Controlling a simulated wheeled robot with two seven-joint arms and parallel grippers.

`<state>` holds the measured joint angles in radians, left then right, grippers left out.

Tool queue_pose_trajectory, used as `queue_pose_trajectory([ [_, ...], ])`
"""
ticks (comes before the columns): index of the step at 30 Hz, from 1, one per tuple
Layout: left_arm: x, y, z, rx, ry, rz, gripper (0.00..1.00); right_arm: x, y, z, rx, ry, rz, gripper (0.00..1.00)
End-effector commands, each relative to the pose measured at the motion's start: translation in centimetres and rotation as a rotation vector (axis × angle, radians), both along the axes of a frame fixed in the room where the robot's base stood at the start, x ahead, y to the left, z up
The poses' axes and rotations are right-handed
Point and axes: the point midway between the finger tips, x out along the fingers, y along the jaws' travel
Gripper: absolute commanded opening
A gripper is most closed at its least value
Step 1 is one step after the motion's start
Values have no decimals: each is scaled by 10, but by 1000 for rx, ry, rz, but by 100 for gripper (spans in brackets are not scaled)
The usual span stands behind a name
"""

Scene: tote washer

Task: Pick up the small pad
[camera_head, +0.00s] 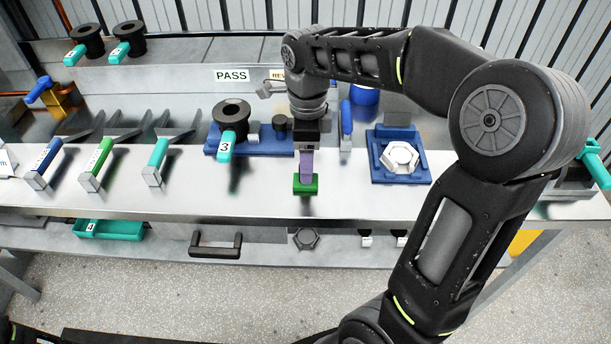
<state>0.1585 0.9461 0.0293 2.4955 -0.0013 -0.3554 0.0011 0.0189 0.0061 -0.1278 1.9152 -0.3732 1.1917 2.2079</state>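A small green pad (306,186) is near the front of the steel bench (390,203), in the middle of the view. A light purple upright piece (306,164) is directly above it and seems to meet its top; I cannot tell whether this is part of the pad or of my gripper. My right gripper (305,150) points straight down over the pad, its fingers around or just above the purple piece. Whether the fingers are closed on it is too small to tell. My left gripper is not in view.
Left of the gripper, a blue tray (270,146) holds a black spool (232,112) tagged 3. Right are a blue-handled tool (346,118) and a blue fixture (415,174) with a white hexagonal part (399,157). Several coloured-handled scrapers stand at left. The front bench strip is mostly clear.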

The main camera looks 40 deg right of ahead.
Motion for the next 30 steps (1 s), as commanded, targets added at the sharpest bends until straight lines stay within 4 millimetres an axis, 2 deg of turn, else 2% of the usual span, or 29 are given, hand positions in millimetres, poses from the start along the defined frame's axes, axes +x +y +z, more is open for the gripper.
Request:
queue_pose_trajectory([
  [8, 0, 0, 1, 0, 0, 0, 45, 0, 0, -2, 1, 1, 0, 65],
  [20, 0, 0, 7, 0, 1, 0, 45, 0, 3, -50, 1, 2, 0, 65],
  [30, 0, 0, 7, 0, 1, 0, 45, 1, 3, -52, 1, -1, 0, 65],
])
